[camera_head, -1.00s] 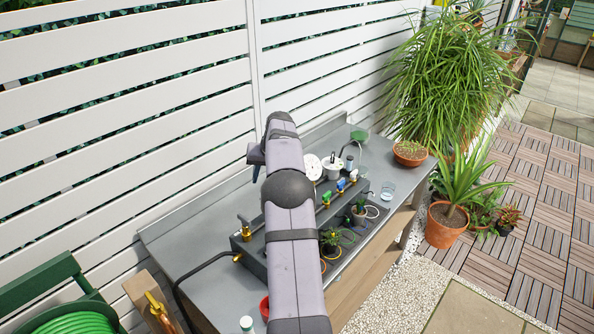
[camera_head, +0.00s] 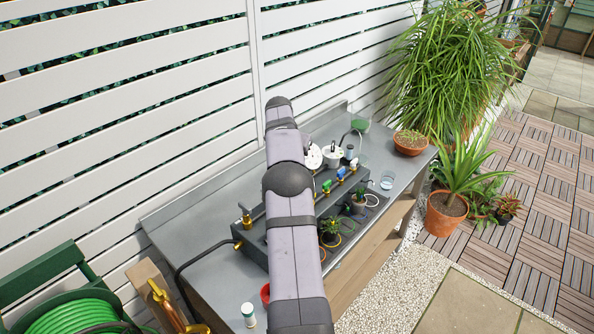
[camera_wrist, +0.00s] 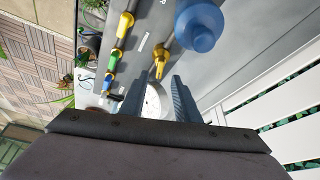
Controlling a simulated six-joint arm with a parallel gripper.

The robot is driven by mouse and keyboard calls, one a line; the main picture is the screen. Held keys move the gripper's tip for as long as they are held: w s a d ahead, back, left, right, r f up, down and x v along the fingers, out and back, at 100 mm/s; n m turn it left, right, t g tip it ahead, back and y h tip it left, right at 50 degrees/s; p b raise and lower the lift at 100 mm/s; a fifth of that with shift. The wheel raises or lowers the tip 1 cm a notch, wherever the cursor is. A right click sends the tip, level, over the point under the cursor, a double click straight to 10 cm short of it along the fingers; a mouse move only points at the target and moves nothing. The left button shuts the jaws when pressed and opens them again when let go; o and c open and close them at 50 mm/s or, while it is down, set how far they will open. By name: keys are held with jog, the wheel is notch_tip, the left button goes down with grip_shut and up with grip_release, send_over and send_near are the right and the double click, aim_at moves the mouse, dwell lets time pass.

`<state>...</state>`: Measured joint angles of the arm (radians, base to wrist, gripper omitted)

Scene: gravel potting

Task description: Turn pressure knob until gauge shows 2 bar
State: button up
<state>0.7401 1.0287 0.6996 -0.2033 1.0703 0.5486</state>
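My gripper (camera_wrist: 158,80) shows in the wrist view with its two grey fingers apart and nothing held between them. A white round dial, likely the gauge (camera_wrist: 152,104), shows behind the gap, partly hidden by the fingers; its reading is too small to tell. A large blue rounded knob-like part (camera_wrist: 199,27) lies beyond the right fingertip, clear of it. A brass fitting (camera_wrist: 160,62) shows just beyond the fingertips. In the head view the white gauge dial (camera_head: 314,158) stands at the back of the bench, partly covered by my arm, which also hides the gripper.
The grey bench (camera_head: 205,255) carries a dark manifold box (camera_head: 275,222) with several coloured valves, a white-topped round part (camera_head: 333,154) and small potted plants (camera_head: 331,231). A slatted white fence (camera_head: 130,90) runs behind. A glass (camera_head: 387,182) stands at right.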

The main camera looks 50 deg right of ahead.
jog(key=shift+p+x, duration=1.2)
jog(key=shift+x, duration=1.65)
grip_shut()
